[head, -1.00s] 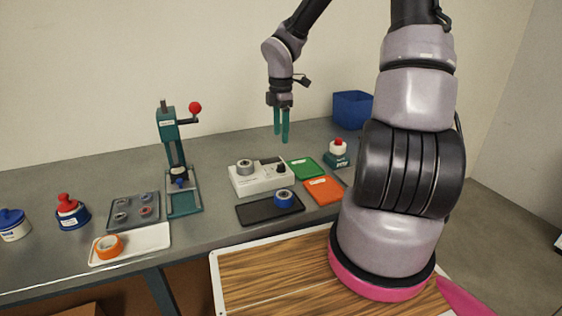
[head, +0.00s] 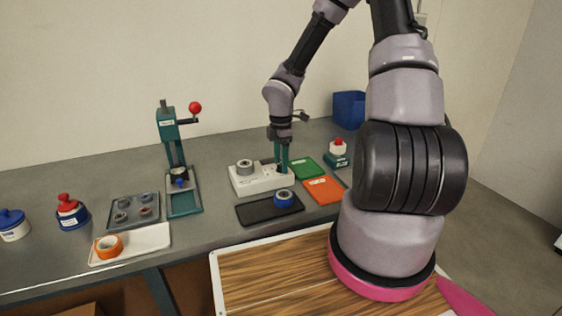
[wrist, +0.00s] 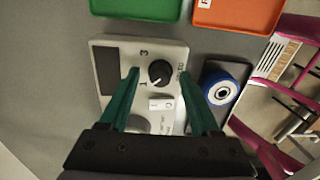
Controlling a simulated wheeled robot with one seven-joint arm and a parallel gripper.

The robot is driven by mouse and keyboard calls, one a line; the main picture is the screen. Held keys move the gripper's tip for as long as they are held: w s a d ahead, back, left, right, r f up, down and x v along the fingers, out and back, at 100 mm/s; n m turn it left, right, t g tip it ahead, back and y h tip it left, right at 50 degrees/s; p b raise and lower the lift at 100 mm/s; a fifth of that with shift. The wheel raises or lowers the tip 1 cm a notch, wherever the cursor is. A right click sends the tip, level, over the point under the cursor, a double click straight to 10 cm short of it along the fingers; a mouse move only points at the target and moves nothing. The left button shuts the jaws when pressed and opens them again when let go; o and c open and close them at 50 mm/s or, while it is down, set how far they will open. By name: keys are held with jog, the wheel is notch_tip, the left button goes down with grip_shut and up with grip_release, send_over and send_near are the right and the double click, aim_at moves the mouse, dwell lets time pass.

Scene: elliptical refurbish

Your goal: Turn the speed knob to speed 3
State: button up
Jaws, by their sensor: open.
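The white control box (head: 252,181) stands on the grey bench, with a grey cylinder (head: 244,167) on its left part. The black speed knob (wrist: 160,72) is on the box's panel in the wrist view, with a white pointer mark and the printed labels "1" and "3" beside it. My gripper (wrist: 164,78) is open, with one teal finger on each side of the knob. I cannot tell whether the fingers touch it. In the head view my gripper (head: 281,163) points down over the right end of the box, and its fingers hide the knob there.
A green tray (head: 307,168) and an orange tray (head: 324,190) lie right of the box. A black tray (head: 262,209) with a blue roll (head: 284,198) is in front.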

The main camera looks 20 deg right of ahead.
grip_shut()
jog(key=shift+m, duration=0.4)
jog(key=m, duration=0.3)
jog(key=shift+m, duration=0.4)
jog(key=m, duration=0.4)
jog(key=shift+m, duration=0.3)
jog(key=m, duration=0.4)
jog(key=shift+m, duration=2.5)
